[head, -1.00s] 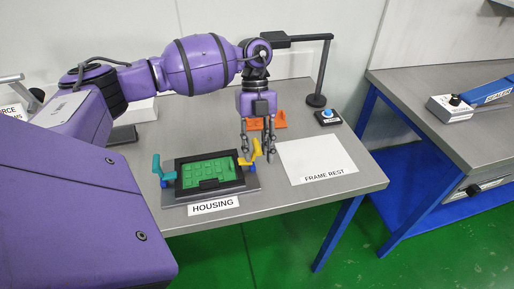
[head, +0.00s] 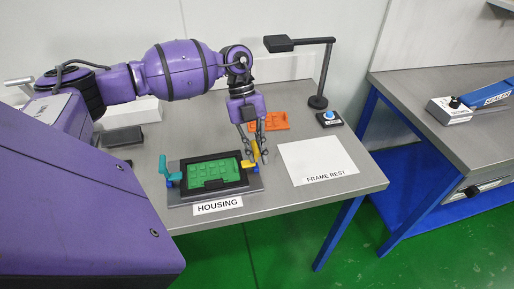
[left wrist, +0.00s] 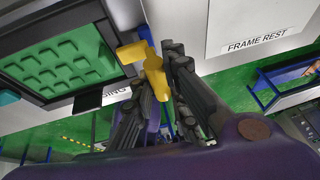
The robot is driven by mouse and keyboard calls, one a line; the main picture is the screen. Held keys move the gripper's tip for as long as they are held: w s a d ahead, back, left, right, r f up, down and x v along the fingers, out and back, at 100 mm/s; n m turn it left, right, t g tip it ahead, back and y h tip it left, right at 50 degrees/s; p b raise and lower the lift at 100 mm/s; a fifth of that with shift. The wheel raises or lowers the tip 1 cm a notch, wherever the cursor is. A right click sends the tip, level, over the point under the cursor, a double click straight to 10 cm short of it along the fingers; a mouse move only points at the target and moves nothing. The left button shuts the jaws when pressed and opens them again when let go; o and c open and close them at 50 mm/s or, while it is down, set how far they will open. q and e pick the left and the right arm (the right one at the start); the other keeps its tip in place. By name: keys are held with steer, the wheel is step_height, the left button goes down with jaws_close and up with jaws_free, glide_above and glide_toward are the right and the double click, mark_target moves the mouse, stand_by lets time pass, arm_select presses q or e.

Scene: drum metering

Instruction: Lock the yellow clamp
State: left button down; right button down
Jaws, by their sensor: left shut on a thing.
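The yellow clamp (head: 256,151) stands at the right edge of the dark housing (head: 213,195), which holds a green board (head: 213,173). My left gripper (head: 253,154) points down over it, its fingers on either side of the clamp's lever. In the left wrist view the yellow clamp (left wrist: 155,75) shows between the dark fingers of the left gripper (left wrist: 154,70), which is shut on it. The clamp's base is partly hidden by the fingers. A teal clamp (head: 163,166) stands at the housing's left edge. My right gripper is not in view.
A white FRAME REST sheet (head: 318,162) lies flat and empty right of the housing. An orange piece (head: 270,120) lies behind the gripper. A black lamp stand (head: 318,101) and a blue button box (head: 329,118) are at the back right.

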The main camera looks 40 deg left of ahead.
arm_select(q)
steer(key=shift+r, duration=0.1)
steer(key=shift+t, duration=0.3)
steer(key=c, duration=1.7)
jaws_free()
steer(key=shift+c, duration=0.2)
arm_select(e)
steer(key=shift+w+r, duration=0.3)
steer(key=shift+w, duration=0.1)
arm_select(q)
steer(key=v, duration=1.2)
steer(key=shift+a, duration=0.3)
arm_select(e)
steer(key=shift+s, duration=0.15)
arm_select(q)
steer(key=shift+f, duration=0.3)
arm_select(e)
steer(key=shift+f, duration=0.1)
